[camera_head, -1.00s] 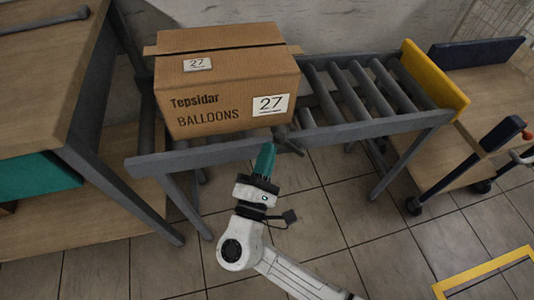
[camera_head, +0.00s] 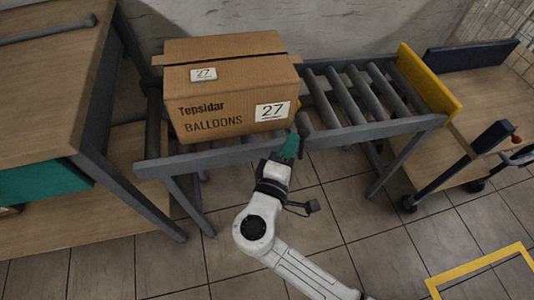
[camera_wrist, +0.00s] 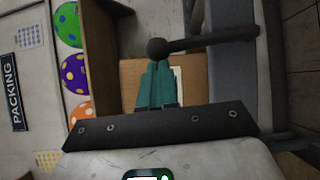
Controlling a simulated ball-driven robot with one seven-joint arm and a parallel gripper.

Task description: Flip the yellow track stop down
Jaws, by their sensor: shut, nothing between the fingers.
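The yellow track stop (camera_head: 430,80) stands upright across the right end of the roller conveyor (camera_head: 385,130). My gripper (camera_head: 292,138) is shut and empty, with teal fingers, at the conveyor's front rail and well left of that yellow plate. A dark lever (camera_head: 303,121) is by the fingertips. In the wrist view, a grey rod with a ball knob (camera_wrist: 157,48) lies right at the tips of my gripper (camera_wrist: 155,72); I cannot tell whether they touch. A small yellow patch (camera_head: 298,104) shows at the box's right edge, mostly hidden.
A cardboard balloon box (camera_head: 225,85) sits on the conveyor's left part; the rollers right of it are bare. A wooden table (camera_head: 45,90) stands left. A trolley (camera_head: 490,105) stands right. A yellow floor frame (camera_head: 480,265) lies lower right.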

